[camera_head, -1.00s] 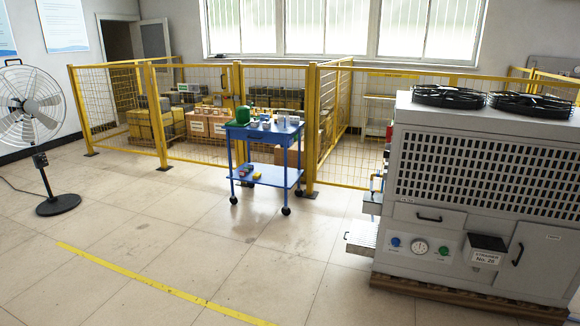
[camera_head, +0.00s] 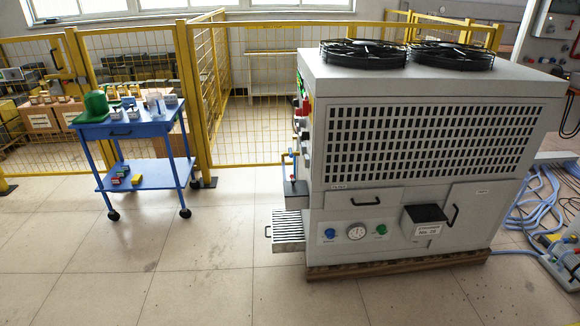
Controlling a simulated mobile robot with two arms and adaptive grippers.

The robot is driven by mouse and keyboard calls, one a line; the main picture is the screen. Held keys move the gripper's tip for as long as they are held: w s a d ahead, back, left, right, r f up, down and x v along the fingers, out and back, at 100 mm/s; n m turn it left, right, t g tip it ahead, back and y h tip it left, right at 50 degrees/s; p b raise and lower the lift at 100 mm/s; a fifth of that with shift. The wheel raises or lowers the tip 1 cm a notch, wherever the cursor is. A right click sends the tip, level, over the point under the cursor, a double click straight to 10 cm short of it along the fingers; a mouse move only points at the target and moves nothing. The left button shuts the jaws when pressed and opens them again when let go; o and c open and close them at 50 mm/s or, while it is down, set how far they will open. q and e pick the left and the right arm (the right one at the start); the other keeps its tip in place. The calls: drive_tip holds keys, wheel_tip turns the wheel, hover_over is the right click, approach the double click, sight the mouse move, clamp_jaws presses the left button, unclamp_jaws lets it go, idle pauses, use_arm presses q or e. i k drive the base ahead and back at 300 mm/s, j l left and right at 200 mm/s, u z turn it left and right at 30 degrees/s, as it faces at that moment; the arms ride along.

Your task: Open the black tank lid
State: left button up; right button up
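The large grey machine (camera_head: 400,195) stands on a wooden pallet right of centre in the head view. A small box with a black lid (camera_head: 425,213) sticks out from its lower front, with a white label (camera_head: 428,230) below the lid. The lid appears to lie down over the box; it is too small to tell whether any gap shows. A black door handle (camera_head: 453,215) is just right of it. Neither of my grippers is in view.
A gauge (camera_head: 356,231) and knobs are left of the lid. A slatted metal tray (camera_head: 287,231) juts out at the machine's left. A blue cart (camera_head: 140,130) stands before the yellow fence (camera_head: 240,100). Hoses (camera_head: 530,205) lie at right. The front floor is clear.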

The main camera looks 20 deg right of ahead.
sight(294, 187)
drive_tip(key=i+j+z, duration=0.1)
drive_tip(key=i+z, duration=0.3)
drive_tip(key=i+j+z, duration=0.15)
drive_tip(key=z, duration=0.3)
drive_tip(key=i+j+z, duration=0.55)
drive_tip(key=z, duration=0.25)
drive_tip(key=j, duration=0.1)
